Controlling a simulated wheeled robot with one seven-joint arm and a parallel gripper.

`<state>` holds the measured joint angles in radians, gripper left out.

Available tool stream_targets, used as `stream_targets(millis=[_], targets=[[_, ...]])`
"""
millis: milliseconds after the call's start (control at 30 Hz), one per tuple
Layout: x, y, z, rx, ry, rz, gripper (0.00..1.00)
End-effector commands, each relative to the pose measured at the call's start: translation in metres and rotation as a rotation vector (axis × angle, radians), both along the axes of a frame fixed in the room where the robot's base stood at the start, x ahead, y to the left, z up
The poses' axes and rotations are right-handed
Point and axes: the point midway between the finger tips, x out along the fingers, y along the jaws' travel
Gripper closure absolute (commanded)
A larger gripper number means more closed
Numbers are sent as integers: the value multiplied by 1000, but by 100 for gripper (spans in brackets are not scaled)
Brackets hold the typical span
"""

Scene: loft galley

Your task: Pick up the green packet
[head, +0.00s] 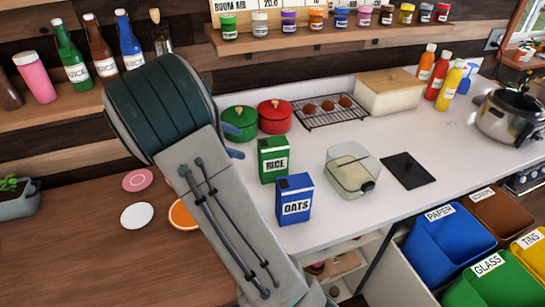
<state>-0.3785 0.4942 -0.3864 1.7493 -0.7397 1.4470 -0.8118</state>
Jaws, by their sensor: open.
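The green packet (273,160), labelled RICE, stands upright on the pale counter, left of the middle of the head view. A blue packet (295,199), labelled OATS, stands just in front of it and to the right, covering a little of its lower part. My arm rises from the bottom and bends at the upper left, passing left of both packets. My gripper cannot be made out; the arm hides that area. Nothing is seen touching the green packet.
A green pot (239,123) and a red pot (275,116) stand behind the packet. A clear lidded container (352,170) and a dark board (407,170) lie to the right. A wire rack (330,111) is behind. Open bins (440,242) stand at the lower right.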

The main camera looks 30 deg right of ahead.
Motion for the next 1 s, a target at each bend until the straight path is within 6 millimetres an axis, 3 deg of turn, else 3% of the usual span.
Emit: stream_targets(millis=[100,300,700,1000], targets=[[16,0,5,-72,74,42,27],[26,-2,7,-127,130,71,27],[5,-61,-19,-130,137,70,27],[-3,-82,-30,-129,136,70,27]])
